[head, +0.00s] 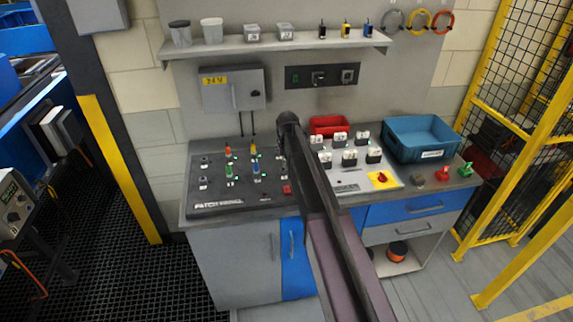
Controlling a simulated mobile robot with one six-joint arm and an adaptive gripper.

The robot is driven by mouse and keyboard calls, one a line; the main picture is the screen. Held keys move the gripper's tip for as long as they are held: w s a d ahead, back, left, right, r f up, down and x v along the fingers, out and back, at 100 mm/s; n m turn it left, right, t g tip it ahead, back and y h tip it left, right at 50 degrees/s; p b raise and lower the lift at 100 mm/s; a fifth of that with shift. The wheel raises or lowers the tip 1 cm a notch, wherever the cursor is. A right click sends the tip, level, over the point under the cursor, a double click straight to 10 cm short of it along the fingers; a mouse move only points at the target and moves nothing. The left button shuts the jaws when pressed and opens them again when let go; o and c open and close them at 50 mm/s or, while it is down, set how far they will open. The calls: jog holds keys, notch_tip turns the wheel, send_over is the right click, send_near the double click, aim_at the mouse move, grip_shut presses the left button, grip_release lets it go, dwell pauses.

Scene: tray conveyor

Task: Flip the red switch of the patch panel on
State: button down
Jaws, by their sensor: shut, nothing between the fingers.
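The patch panel (225,205) is a dark sloped board on the left of the bench. Its red switch (286,189) is a small red piece near its right front corner; it is too small to tell which way it is set. My arm reaches in from the lower right and ends above the panel's right part.
Coloured plugs, including a green plug (229,169), stand on the panel left of my gripper. A light switch board (345,178) lies to the right, with a blue bin (420,133) and a red bin (330,122) behind. A grey wall box (232,90) and a shelf (275,45) are above.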

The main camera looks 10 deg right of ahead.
jog(key=shift+w+r+p, duration=0.2)
jog(key=shift+r+p, duration=1.05)
jog(key=shift+r, duration=0.35)
jog(key=s+a+f+b, duration=0.1)
jog(key=s+f+b, duration=0.2)
jog(key=s, duration=1.1)
jog(key=s+a+f+g+b, duration=0.1)
jog(key=s+f+b, duration=0.2)
jog(key=s, duration=1.2)
jog(key=shift+s+f+b, duration=0.3)
jog(key=shift+f+b, duration=0.1)
jog(key=shift+f, duration=0.05)
